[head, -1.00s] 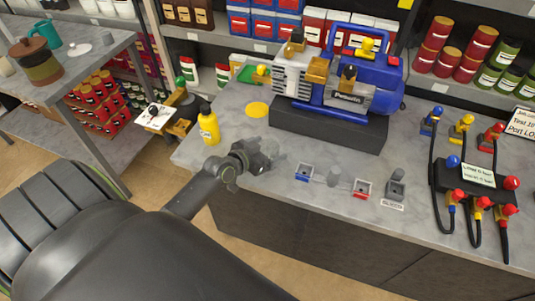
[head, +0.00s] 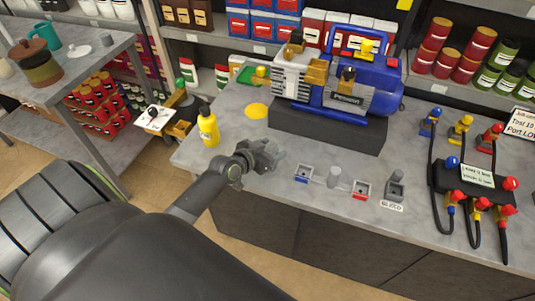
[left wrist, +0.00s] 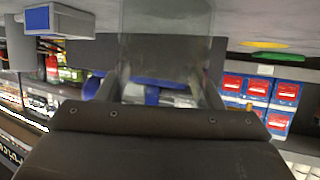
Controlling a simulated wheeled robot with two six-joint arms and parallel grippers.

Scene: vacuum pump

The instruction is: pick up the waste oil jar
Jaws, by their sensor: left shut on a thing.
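The waste oil jar (left wrist: 166,35) is a clear, see-through vessel. It stands out best in the left wrist view, between the two fingers at the top of the picture. My left gripper (left wrist: 166,85) is shut on it. In the head view my left gripper (head: 266,156) is low over the bench near its front edge, and the jar is hard to make out there. I cannot tell whether the jar still touches the bench top. My right gripper is not in view.
On the grey bench (head: 240,105), a yellow bottle (head: 208,128) stands left of my gripper. The blue vacuum pump (head: 350,75) on its dark block is behind. A hose manifold (head: 462,180) is far right.

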